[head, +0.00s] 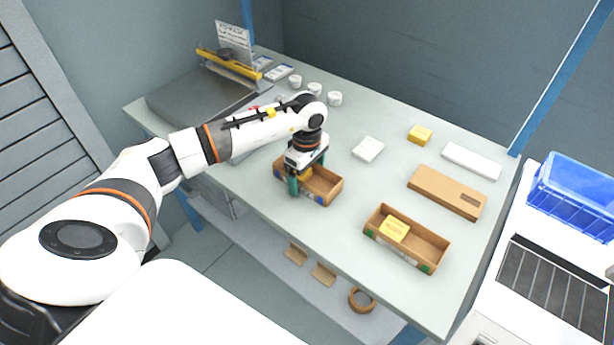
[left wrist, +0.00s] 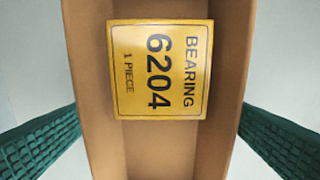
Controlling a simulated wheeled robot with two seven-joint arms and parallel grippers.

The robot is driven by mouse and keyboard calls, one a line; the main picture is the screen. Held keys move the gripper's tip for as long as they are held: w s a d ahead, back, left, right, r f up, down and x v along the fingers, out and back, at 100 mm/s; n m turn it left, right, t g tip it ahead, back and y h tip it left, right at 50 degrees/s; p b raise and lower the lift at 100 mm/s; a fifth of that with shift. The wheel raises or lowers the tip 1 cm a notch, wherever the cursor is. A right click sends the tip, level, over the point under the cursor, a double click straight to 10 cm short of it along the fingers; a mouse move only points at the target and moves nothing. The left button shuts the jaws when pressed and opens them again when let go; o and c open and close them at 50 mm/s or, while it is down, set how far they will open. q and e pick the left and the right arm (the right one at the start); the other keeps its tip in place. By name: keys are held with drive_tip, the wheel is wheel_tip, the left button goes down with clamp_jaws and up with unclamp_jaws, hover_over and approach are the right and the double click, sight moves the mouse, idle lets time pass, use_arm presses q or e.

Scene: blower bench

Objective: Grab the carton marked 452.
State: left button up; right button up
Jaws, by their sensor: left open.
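No mark reading 452 can be made out in either view. My left gripper (head: 308,178) is open above a brown open carton (head: 328,192) on the bench. In the left wrist view, the green fingers stand on either side of this carton (left wrist: 88,150), apart from its walls. A yellow box (left wrist: 160,68) marked "BEARING 6204 1 PIECE" lies inside it. A second open carton (head: 432,252) at the bench's front right holds another yellow box (head: 394,229). A third yellow box (head: 420,134) sits loose farther back. Their print is too small to read.
A flat brown box (head: 447,192), a long white box (head: 471,162) and a small white box (head: 368,149) lie on the bench (head: 385,175). White rolls (head: 335,98) stand at the back. A blue crate (head: 572,197) is at far right. Bench surface between the two cartons is clear.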

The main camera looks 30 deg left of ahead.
use_arm(q)
drive_tip(key=c, duration=1.1)
